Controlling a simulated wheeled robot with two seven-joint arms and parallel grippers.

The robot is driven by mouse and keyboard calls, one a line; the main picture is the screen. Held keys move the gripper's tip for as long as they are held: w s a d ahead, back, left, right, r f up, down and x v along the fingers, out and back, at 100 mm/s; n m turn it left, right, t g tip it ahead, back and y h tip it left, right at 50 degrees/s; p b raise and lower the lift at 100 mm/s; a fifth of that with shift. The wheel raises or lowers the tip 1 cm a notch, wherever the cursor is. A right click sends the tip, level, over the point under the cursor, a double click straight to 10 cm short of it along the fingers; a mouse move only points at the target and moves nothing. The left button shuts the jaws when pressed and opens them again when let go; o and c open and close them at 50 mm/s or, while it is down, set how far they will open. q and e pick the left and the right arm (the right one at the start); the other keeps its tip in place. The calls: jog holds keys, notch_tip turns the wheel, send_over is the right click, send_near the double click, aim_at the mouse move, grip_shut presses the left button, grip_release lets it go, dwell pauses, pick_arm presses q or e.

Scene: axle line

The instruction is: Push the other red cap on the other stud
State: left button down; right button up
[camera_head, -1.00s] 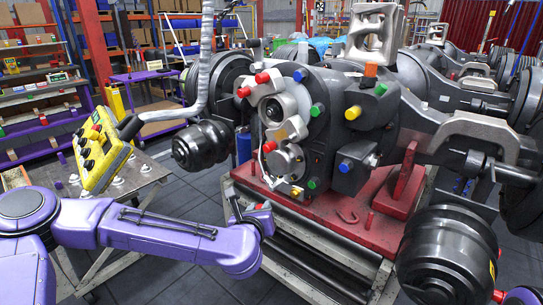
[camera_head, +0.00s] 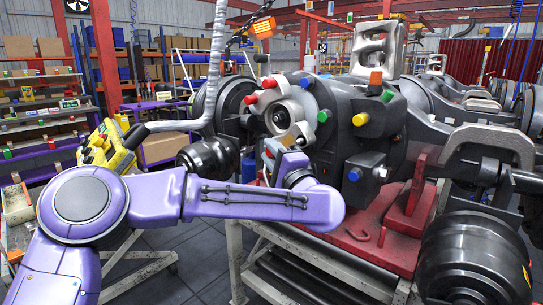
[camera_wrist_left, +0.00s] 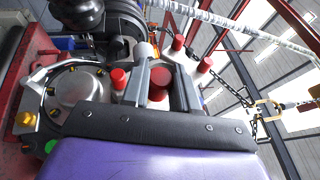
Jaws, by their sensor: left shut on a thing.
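My left gripper (camera_head: 279,154) is raised in front of the lower left side of the dark axle housing (camera_head: 335,120). In the left wrist view its two fingers (camera_wrist_left: 159,82) are shut on a red cap (camera_wrist_left: 159,84). Another red cap (camera_wrist_left: 119,78) sits just left of the fingers there. Two further red caps (camera_wrist_left: 178,43) (camera_wrist_left: 205,64) stand beyond them; in the head view red caps show on the housing's upper left (camera_head: 250,98) (camera_head: 268,83). I cannot make out the bare stud for sure. My right gripper is out of view.
Yellow (camera_head: 359,119), blue (camera_head: 354,175) and green (camera_head: 323,116) caps stick out from the housing. A grey hanging pipe (camera_head: 217,70) and a yellow control box (camera_head: 103,147) are at the left. A red stand (camera_head: 350,240) carries the axle.

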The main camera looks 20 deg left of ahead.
pick_arm(q)
jog(key=shift+s+d+g, duration=0.1)
jog(key=shift+d+g, duration=0.15)
jog(key=shift+g, duration=0.15)
jog(key=shift+h, duration=0.3)
jog(key=w, duration=0.1)
jog(key=w+d, duration=0.1)
jog(key=w, duration=0.1)
jog(key=w+p, duration=0.1)
jog(key=w, duration=0.1)
jog(key=shift+w+d, duration=0.1)
jog(key=shift+d, duration=0.3)
jog(key=shift+b, duration=0.65)
jog(key=shift+r, duration=0.1)
